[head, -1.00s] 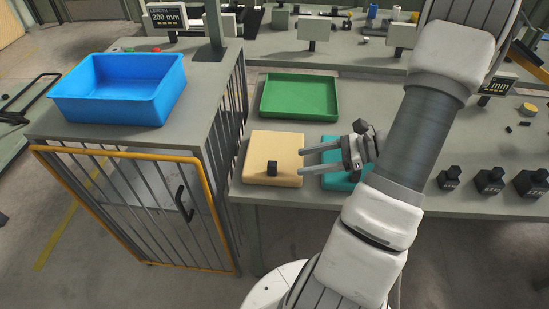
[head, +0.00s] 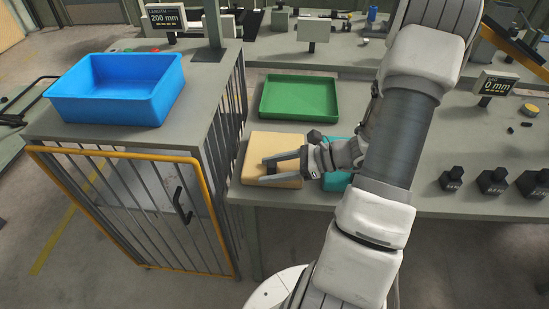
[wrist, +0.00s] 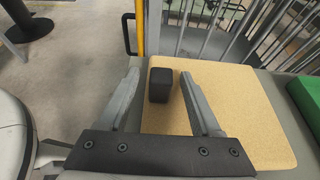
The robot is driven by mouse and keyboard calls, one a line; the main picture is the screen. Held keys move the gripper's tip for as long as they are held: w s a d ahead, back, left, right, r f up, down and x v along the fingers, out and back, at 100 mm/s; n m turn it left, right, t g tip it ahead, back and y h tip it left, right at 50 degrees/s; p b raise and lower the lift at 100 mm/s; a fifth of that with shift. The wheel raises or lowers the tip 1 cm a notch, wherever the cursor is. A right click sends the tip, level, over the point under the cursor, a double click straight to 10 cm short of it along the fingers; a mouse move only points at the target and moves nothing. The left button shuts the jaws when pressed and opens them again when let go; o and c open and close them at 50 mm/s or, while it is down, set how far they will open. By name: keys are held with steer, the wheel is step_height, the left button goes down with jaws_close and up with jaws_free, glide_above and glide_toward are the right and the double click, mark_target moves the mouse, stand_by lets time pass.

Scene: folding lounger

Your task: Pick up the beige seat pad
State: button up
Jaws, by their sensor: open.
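The beige seat pad (head: 262,147) lies flat on the grey table, near its left end, and fills much of the wrist view (wrist: 235,95). A small black block (wrist: 160,85) stands on the pad like a knob. My gripper (head: 267,171) is open over the pad. In the wrist view its two fingers (wrist: 161,78) lie either side of the black block, with gaps on both sides. No contact with the block shows. In the head view the fingers partly cover the block and the pad's middle.
A teal pad (head: 336,181) lies right of the beige one, partly behind my arm. A green tray (head: 300,97) sits behind. A blue bin (head: 118,90) stands on the barred cabinet (head: 130,205) at left. Black weights (head: 492,181) stand at right.

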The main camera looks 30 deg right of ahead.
jaws_close()
steer(key=shift+r, duration=0.1)
stand_by(0.4)
